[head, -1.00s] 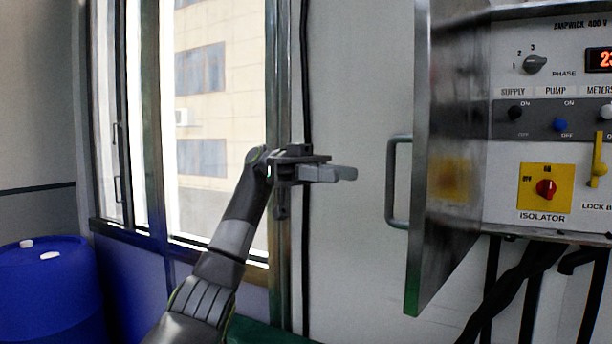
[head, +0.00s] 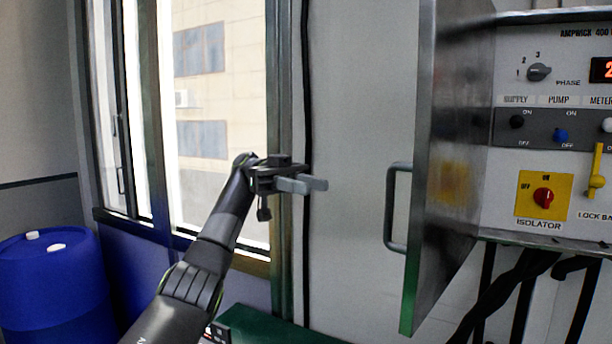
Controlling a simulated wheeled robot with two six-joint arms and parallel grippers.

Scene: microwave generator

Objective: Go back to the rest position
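My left gripper (head: 308,184) is dark with pale grey fingers. It points right in front of the wall beside the window frame, with nothing seen in its fingers. The fingers overlap from this side, so I cannot tell whether they are open or shut. A gap shows between the fingertips and the handle (head: 391,207) of the open metal cabinet door (head: 440,170). My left arm reaches up from the bottom edge. My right gripper is not in view.
The control panel (head: 480,205) at right has a red isolator knob (head: 543,198) and a yellow lock bar (head: 597,172). Black cables hang below. A blue drum (head: 50,285) stands at left by the window (head: 205,60). A green surface (head: 265,328) lies low in the middle.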

